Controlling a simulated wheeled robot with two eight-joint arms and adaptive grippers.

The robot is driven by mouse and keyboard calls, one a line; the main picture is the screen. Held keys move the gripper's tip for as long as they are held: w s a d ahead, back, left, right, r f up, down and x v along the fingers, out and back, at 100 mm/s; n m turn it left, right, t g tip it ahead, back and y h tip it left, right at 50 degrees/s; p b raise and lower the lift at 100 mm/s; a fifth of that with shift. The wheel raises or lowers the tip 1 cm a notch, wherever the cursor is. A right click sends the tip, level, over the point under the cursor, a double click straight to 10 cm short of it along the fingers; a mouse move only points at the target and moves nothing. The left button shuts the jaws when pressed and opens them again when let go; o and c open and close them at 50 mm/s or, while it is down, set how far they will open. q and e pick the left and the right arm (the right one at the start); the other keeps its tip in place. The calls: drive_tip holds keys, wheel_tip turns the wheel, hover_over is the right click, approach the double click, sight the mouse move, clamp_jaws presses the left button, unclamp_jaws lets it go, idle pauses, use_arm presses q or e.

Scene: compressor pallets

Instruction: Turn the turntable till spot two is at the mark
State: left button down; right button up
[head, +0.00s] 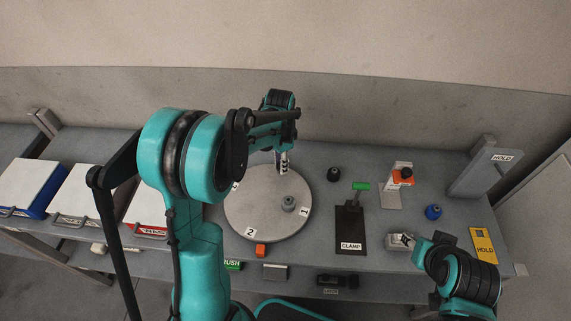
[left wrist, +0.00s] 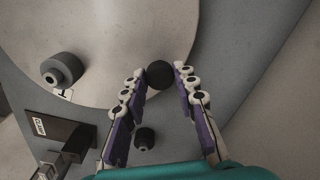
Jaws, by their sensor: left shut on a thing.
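The round grey turntable (head: 262,190) lies on the bench in the head view. Label 2 (head: 250,232) is at its front edge, a little left of the orange mark (head: 260,250). Label 1 (head: 303,211) is at the right edge, beside a grey part (head: 288,203) standing on the disc. My left gripper (head: 283,168) is at the disc's far edge. In the left wrist view its fingers (left wrist: 158,82) are shut on a dark round knob (left wrist: 158,75) at the turntable's rim (left wrist: 110,98). My right gripper is at the lower right, its fingers unclear.
Right of the turntable are a black part (head: 333,174), a CLAMP stand (head: 351,226) with green handle, an orange-topped stand (head: 391,196) and a blue part (head: 433,212). A grey HOLD post (head: 475,172) stands farther right. Bins (head: 85,193) line the left.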

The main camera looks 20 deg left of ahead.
use_arm(q)
drive_tip(key=shift+s+a+n, duration=0.2)
drive_tip(key=shift+a+n, duration=1.3)
drive_tip(key=shift+n, duration=0.1)
drive_tip(key=shift+a, duration=0.1)
drive_tip(key=c, duration=1.2)
unclamp_jaws()
wheel_tip(320, 180, up, 12)
